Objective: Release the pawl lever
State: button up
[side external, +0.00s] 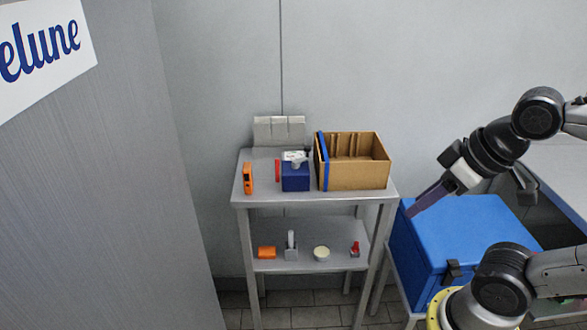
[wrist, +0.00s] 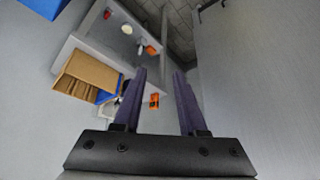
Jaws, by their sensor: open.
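No part stands out clearly as the pawl lever. On the upper shelf, a dark blue block (side external: 295,179) carries a small grey and white fitting (side external: 295,157) on top, with a red piece (side external: 278,170) at its left. On the lower shelf, a small grey upright piece (side external: 291,246) stands on a base; I cannot tell whether it is a lever. My gripper (side external: 413,210), with long purple fingers, is over the blue chest at the right, well away from these things. In the wrist view my gripper (wrist: 160,75) is open and nothing is between its fingers.
The grey shelf unit (side external: 250,201) holds an open cardboard box (side external: 357,177) and an orange device (side external: 248,179) on top. Below are an orange piece (side external: 266,252), a pale round dish (side external: 321,253) and a red item (side external: 355,248). The blue chest (side external: 470,225) stands at right.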

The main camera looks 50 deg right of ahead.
jog(key=shift+c, duration=1.2)
jog(key=shift+r+m, duration=0.2)
jog(key=shift+m, duration=0.3)
jog(key=shift+c, duration=1.1)
jog(key=shift+m+t, duration=0.3)
jog(key=shift+m, duration=0.5)
jog(key=w+r, duration=0.2)
jog(key=r, duration=0.1)
jog(key=w+r, duration=0.1)
jog(key=r, duration=0.1)
jog(key=shift+d+r, duration=0.25)
jog(key=shift+d, duration=0.05)
grip_shut()
jog(key=w+d+r+m, duration=0.1)
jog(key=w+r+m, duration=0.15)
jog(key=w, duration=0.45)
jog(key=w+d+r+m+g+h, duration=0.1)
jog(key=w+r, duration=0.3)
jog(key=w, duration=0.2)
jog(key=w+d+r+m, duration=0.1)
jog(key=w+r, duration=0.2)
jog(key=w, duration=0.4)
jog(key=w+d+f+m+g+h, duration=0.1)
jog(key=w+d+f+m+g, duration=0.1)
jog(key=w+f, duration=1.7)
jog(key=shift+w+d+g, duration=0.35)
jog(key=shift+d+g, duration=0.25)
jog(key=shift+d, duration=0.4)
